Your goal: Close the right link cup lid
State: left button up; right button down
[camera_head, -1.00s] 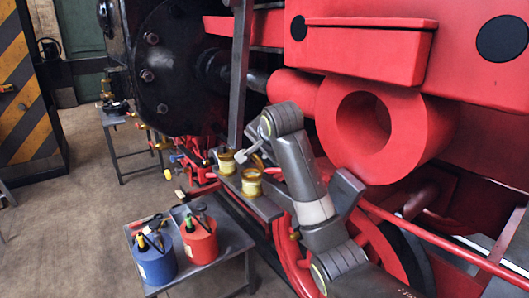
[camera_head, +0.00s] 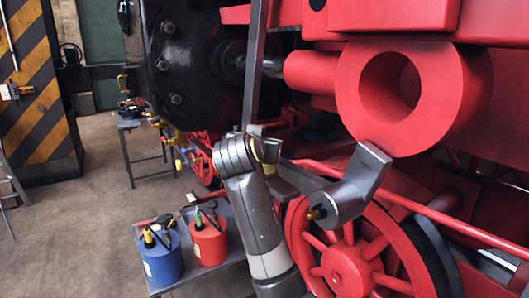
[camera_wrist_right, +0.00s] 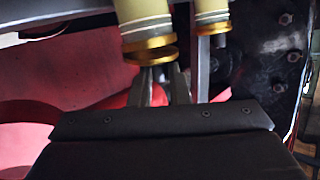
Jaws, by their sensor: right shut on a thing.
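The right link cup (camera_wrist_right: 145,22), cream with a brass rim, hangs at the top of the right wrist view, which looks upside down. A brass disc, the right link cup lid (camera_wrist_right: 150,56), lies close to its rim, nearly parallel, with a thin dark gap. My right gripper (camera_wrist_right: 160,80) has its two grey fingers reaching up behind this disc. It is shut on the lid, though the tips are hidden. The second cup (camera_wrist_right: 211,12) stands just beside it. In the head view my right arm covers most of the cups; only a yellowish piece (camera_head: 269,152) shows.
A blue can (camera_head: 162,258) and a red can (camera_head: 209,240) stand on a low metal table (camera_head: 238,238). A grey upright bar (camera_head: 256,70) rises behind my arm. Red wheel (camera_head: 345,268) and red cylinder (camera_head: 405,95) crowd the right.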

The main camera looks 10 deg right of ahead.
jog(key=shift+a+f+n+t+h+b, duration=0.35)
jog(key=shift+n+t+b, duration=0.3)
jog(key=shift+b, duration=0.5)
jog(key=shift+d, duration=0.1)
jog(key=c, duration=1.6)
grip_release()
jog(key=shift+o, duration=1.2)
jog(key=shift+w+f, duration=0.1)
jog(key=shift+f, duration=0.05)
jog(key=b+v, duration=1.5)
jog(key=v, duration=0.2)
